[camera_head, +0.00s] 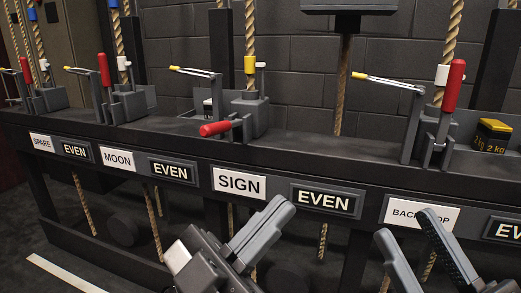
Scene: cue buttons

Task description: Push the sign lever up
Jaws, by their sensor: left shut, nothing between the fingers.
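The sign lever (215,128) has a red handle. It points down and toward me from its grey lock block (248,115), above the white SIGN label (239,183). A rope with a yellow band runs up from the block. My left gripper (282,208) is shut and empty, in front of the rail, below and to the right of the lever and apart from it. My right gripper (408,224) is at the lower right in front of the BACKDROP label (422,214), its fingers spread with nothing visible between them.
The backdrop lever (453,86) stands upright at the right, its red handle up. The moon lever (104,70) and the spare lever (25,70) are upright at the left. A yellow-topped 2 kg weight (494,135) sits on the rail (320,155). EVEN plates line its front.

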